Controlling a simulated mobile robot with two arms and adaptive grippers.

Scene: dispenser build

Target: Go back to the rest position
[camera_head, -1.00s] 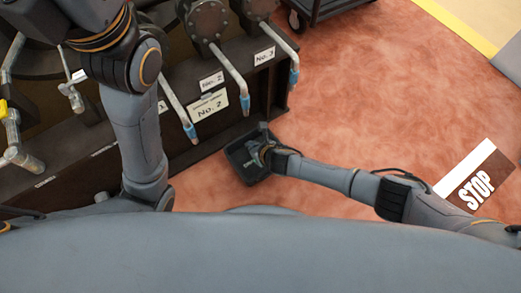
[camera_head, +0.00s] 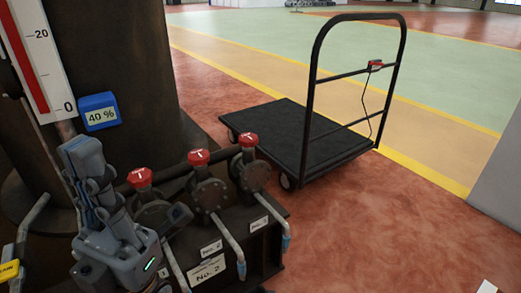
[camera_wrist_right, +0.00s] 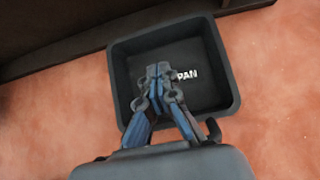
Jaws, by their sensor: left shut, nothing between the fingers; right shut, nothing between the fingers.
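My left gripper (camera_head: 84,150) is raised at the left of the head view, fingers upward and shut, with nothing between them. It shows in front of the dark tank (camera_head: 120,45), left of the red-handled valves. My right gripper (camera_wrist_right: 158,68) shows only in the right wrist view. Its fingers are together and empty, over a black square pan (camera_wrist_right: 228,70) marked "PAN". I cannot tell how high above the pan floor they are. The pan stands on the reddish floor.
Several valves with red handles (camera_head: 198,157) and blue-tipped spouts (camera_head: 241,270) sit beside my left gripper. A blue "40 %" marker (camera_head: 98,111) is on the tank gauge (camera_head: 38,50). A black trolley (camera_head: 290,135) stands behind on open floor.

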